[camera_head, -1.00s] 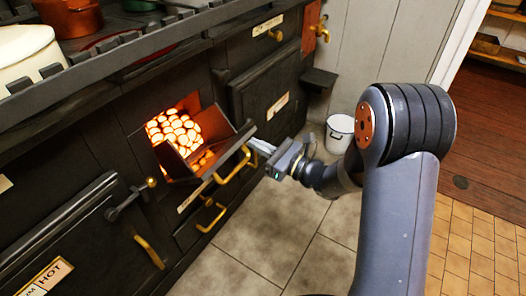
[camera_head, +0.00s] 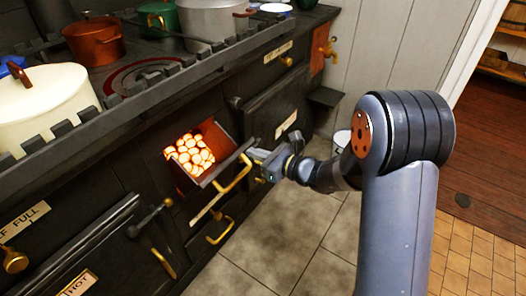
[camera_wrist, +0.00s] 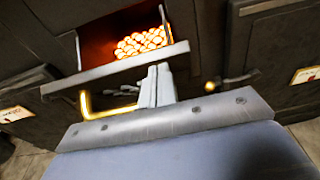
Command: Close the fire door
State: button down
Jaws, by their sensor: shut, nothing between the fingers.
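The fire door (camera_head: 211,206) is a dark hinged flap on the black stove, tilted partly open at its top, with glowing coals (camera_head: 188,154) showing behind it. Its brass handle (camera_head: 236,175) is on the outer face. My gripper (camera_head: 252,156) is shut and empty at the door's right upper end. In the wrist view my shut fingers (camera_wrist: 157,86) stand in front of the door's pale top edge (camera_wrist: 125,64), right of the brass handle (camera_wrist: 86,104). They look close to or touching the door; exact contact cannot be told.
A black latch lever (camera_head: 150,217) sits left of the opening. Pots, including a cream one (camera_head: 45,105) and a copper one (camera_head: 93,42), stand on the stove top behind a rail. The tiled floor (camera_head: 285,235) in front is clear.

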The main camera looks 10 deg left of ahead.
jog(key=a+r+h+p, duration=0.1)
jog(key=p, duration=0.2)
jog(key=w+a+r+h+p, duration=0.1)
jog(key=a+r+p, duration=0.1)
jog(key=p, duration=0.1)
jog(key=w+a+r+g+h+p, duration=0.1)
jog(key=a+r+p, duration=0.1)
jog(key=p, duration=0.1)
jog(key=shift+w+a+r+p, duration=0.1)
jog(key=shift+a+r+p, duration=0.15)
jog(key=shift+p, duration=0.05)
jog(key=shift+h, duration=0.7)
jog(key=w+a+p, duration=0.1)
jog(key=a+p, duration=0.1)
jog(key=w+a+r+p, duration=0.1)
jog(key=a, duration=0.2)
jog(key=w+a+p, duration=0.1)
jog(key=a+p, duration=0.1)
jog(key=shift+a+r+p, duration=0.15)
jog(key=shift+r+p, duration=0.15)
jog(key=shift+r, duration=0.1)
